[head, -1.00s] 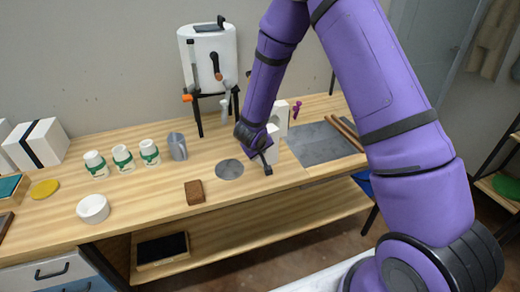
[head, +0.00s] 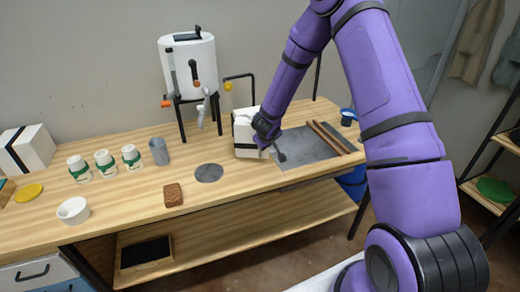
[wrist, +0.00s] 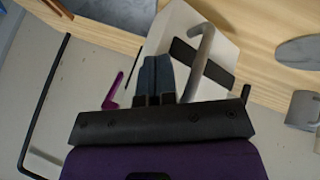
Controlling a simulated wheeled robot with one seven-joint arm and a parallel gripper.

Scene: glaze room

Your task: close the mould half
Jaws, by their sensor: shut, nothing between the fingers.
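The mould is a white block with a black band (head: 244,140), upright on the bench right of the grey disc. Its halves look together as one block; I cannot tell whether a gap remains. In the wrist view its white body (wrist: 178,24) and black strap (wrist: 208,64) lie just past my fingers. My gripper (wrist: 157,62) is shut and empty, its fingertips beside the block; contact cannot be told. In the head view my purple wrist covers the block's right side and hides the fingertips. A grey curved piece (wrist: 199,58) crosses the block in the wrist view.
A white tank on black legs (head: 190,65) stands behind left. White jars with green labels (head: 105,163), a grey cup (head: 159,151) and a brown block (head: 173,195) are left. A grey slab (head: 305,146) with wooden sticks is right. A purple item (wrist: 113,92) lies near my fingers.

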